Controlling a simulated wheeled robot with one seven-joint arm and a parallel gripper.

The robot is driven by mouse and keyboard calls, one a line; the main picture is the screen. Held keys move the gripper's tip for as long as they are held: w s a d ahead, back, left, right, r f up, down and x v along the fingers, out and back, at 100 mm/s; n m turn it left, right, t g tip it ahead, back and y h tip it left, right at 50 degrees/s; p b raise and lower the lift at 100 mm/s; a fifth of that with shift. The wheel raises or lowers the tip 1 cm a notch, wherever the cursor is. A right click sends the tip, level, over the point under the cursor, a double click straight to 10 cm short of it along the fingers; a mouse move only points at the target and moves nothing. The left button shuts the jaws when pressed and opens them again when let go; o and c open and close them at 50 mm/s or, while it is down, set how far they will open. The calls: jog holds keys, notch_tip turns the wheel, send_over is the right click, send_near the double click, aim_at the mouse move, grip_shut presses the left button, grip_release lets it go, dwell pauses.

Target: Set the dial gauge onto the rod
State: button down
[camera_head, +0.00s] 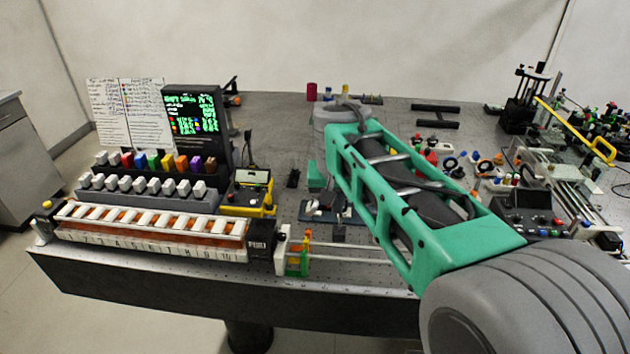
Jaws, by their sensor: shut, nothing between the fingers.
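I cannot pick out a dial gauge for certain; no round gauge face is clear in this view. Two pale metal rods (345,260) run level along the table's front edge, from a small white, green and orange block (298,252) to behind my green arm. I cannot tell whether either is the task's rod. My arm reaches from the lower right up to a grey joint over the middle of the table. Small dark and white parts (328,211) lie beside the arm.
A long white-keyed unit (150,232) fills the front left, with coloured blocks and a lit green-text screen (193,112) behind. A yellow-based box (248,193) stands beside it. The right side of the table (400,107) is crowded with small parts. The back left-centre is fairly clear.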

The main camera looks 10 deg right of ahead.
jog(key=w+a+r+m+p, duration=0.1)
jog(key=w+r, duration=0.1)
jog(key=w, duration=0.4)
jog(key=w+a+r+m+p, duration=0.1)
jog(key=w+r, duration=0.1)
jog(key=w, duration=0.4)
jog(key=shift+a+r+m, duration=0.15)
jog(key=shift+r+m, duration=0.2)
jog(key=shift+m, duration=0.05)
notch_tip(320, 180, down, 10)
jog(key=p, duration=0.2)
jog(key=shift+s, duration=0.2)
